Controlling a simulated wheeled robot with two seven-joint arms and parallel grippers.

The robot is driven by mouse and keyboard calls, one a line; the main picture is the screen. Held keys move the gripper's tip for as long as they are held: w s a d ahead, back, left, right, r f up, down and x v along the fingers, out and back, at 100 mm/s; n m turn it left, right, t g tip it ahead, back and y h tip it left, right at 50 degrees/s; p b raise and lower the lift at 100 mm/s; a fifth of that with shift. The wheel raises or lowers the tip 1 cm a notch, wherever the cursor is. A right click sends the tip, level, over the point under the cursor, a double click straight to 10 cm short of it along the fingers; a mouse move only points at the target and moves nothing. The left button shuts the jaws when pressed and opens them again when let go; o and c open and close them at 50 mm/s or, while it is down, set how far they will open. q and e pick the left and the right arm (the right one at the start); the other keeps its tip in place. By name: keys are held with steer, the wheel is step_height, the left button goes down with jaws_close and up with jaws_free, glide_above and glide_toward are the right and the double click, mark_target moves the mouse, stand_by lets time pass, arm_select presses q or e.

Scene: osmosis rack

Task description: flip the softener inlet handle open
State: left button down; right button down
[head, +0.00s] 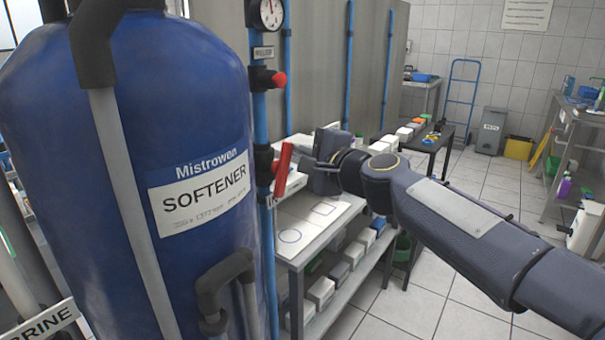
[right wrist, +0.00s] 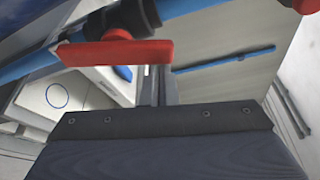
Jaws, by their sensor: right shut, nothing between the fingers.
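The red inlet handle (head: 283,170) sits on a black valve body on the vertical blue pipe (head: 261,120), right of the blue softener tank (head: 200,110). The handle stands nearly upright, roughly along the pipe and slightly tilted. My right gripper (head: 304,164) is just right of the handle, shut and empty. In the right wrist view, the red handle (right wrist: 115,53) lies across the view beside the tips of my shut fingers (right wrist: 160,72). I cannot tell whether they touch. My left gripper is out of view.
A second red knob (head: 279,79) and a gauge (head: 269,14) are higher on the pipe. A grey pipe (head: 130,210) runs down the tank front. A white-topped bench (head: 315,235) with boxes below stands behind the handle. Tiled floor (head: 440,290) is open at right.

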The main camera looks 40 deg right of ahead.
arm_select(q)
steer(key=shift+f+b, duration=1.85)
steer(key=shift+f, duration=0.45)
arm_select(e)
steer(key=shift+s+a+r+n+t, duration=0.1)
steer(key=shift+a+r+n+t, duration=0.15)
steer(key=shift+n, duration=0.55)
steer(key=shift+s+a+r+n+t, duration=0.1)
steer(key=shift+a+n+t, duration=0.25)
steer(key=shift+n, duration=0.45)
steer(key=shift+w, duration=0.1)
